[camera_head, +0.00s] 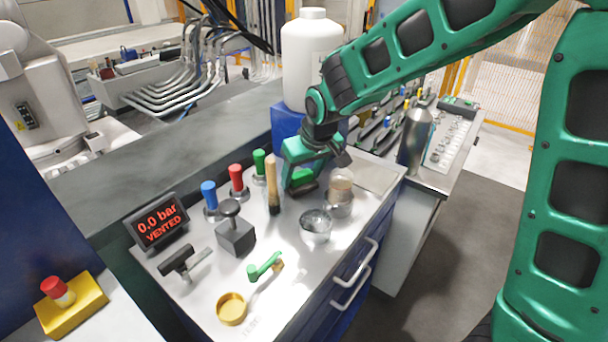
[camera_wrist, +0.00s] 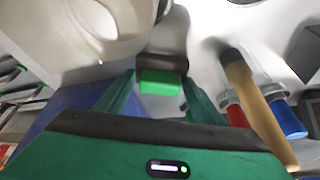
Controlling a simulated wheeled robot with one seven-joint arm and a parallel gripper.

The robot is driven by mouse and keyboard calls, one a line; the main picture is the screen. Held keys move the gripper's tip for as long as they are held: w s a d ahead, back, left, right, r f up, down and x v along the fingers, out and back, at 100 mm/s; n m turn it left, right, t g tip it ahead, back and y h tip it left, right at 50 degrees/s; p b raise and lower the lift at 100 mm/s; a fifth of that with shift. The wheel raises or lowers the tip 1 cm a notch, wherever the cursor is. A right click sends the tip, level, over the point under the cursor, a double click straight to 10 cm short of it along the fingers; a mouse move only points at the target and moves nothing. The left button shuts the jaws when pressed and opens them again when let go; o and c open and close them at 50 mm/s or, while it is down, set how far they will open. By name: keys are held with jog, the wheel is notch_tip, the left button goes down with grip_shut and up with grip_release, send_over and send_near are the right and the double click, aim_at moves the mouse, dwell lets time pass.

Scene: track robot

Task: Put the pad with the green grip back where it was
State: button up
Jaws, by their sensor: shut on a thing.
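My gripper (camera_head: 301,172) is over the back part of the white worktop, angled down. It is shut on a block with a green part and a dark part, which I take as the pad with the green grip (camera_wrist: 160,84). In the wrist view the green part sits between the fingers, with the dark part just beyond. In the head view the fingers mostly cover the pad. I cannot tell whether its underside touches the worktop (camera_head: 210,270).
A wooden handle (camera_head: 272,180) stands upright just left of my gripper. Blue (camera_head: 209,194), red (camera_head: 237,178) and green (camera_head: 259,162) upright handles stand beyond. A jar (camera_head: 340,187) is close on the right, a glass dish (camera_head: 315,225) in front. A white canister (camera_head: 310,60) stands behind.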

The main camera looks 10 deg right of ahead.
jog(key=shift+f, duration=0.1)
jog(key=o, duration=1.2)
jog(key=shift+c, duration=0.2)
jog(key=v, duration=1.2)
jog(key=s+d+f+m+g+h, duration=0.1)
jog(key=s+d+m, duration=0.2)
jog(key=s+d, duration=0.55)
jog(key=s+d+f+m+g+h, duration=0.1)
jog(key=s+d+m, duration=0.2)
jog(key=d, duration=1.1)
jog(key=s+d+f+m+g, duration=0.1)
jog(key=s+d, duration=0.3)
jog(key=s, duration=0.4)
jog(key=s+d+f+m+g, duration=0.1)
jog(key=s+d+f+m, duration=0.2)
jog(key=s, duration=0.6)
jog(key=shift+d+m, duration=0.5)
jog(key=shift+d, duration=0.3)
